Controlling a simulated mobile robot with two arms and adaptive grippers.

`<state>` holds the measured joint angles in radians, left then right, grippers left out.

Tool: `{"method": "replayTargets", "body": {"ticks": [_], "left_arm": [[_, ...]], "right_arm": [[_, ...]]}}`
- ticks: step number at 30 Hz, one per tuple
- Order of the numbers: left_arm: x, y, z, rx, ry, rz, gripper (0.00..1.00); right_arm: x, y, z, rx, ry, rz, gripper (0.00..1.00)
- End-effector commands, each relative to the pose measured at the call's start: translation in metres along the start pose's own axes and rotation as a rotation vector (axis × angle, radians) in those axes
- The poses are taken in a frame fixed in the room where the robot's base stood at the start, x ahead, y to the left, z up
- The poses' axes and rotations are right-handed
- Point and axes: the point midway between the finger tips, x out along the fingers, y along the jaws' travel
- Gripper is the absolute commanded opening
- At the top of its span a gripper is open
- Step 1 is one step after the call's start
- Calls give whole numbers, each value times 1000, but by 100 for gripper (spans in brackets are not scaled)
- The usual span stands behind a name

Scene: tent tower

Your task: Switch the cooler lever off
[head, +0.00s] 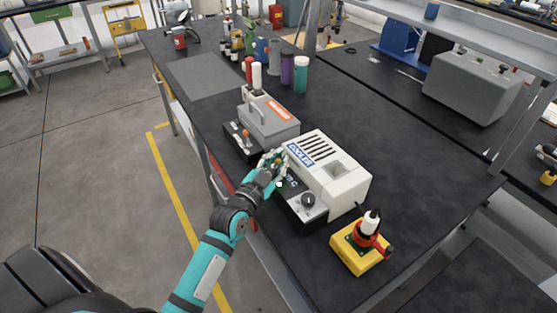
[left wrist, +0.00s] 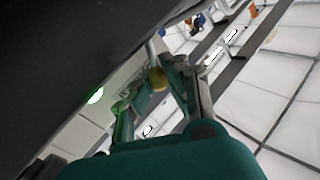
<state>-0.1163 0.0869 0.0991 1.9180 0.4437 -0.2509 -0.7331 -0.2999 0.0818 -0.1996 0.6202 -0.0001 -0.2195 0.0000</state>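The cooler (head: 330,171) is a white box with a vented top and a blue COOLER label, on the dark workbench. Its low control panel (head: 302,203) at the front carries a black dial and a small lit green light (left wrist: 95,96). The cooler lever (left wrist: 157,79), with a yellowish ball knob, stands between my left gripper's fingers in the left wrist view. My left gripper (head: 275,161) is at the left end of the panel, its fingers apart on either side of the lever; contact cannot be told. My right gripper is not in view.
A grey box with an orange label (head: 269,121) and its own orange-knobbed lever (head: 246,133) stands close to the left. A yellow base with a red-and-black device (head: 360,248) stands to the right. Bottles (head: 301,75) stand farther back.

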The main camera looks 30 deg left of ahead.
Motion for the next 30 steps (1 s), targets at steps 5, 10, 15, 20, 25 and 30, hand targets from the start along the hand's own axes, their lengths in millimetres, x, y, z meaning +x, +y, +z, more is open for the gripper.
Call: {"method": "replayTargets", "body": {"ticks": [5, 10, 15, 20, 25, 30], "left_arm": [[0, 1, 0, -1, -1, 2, 0], [0, 0, -1, -14, -9, 5, 0], [1, -4, -4, -63, -38, 16, 0], [3, -10, -6, -153, -88, 36, 0], [6, -16, -5, -282, -158, 64, 0], [10, -22, -2, -423, -231, 94, 0]], "right_arm": [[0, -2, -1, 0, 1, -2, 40], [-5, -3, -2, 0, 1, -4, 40], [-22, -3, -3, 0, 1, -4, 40], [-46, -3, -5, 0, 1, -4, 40], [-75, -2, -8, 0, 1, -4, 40], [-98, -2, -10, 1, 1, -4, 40]]}}
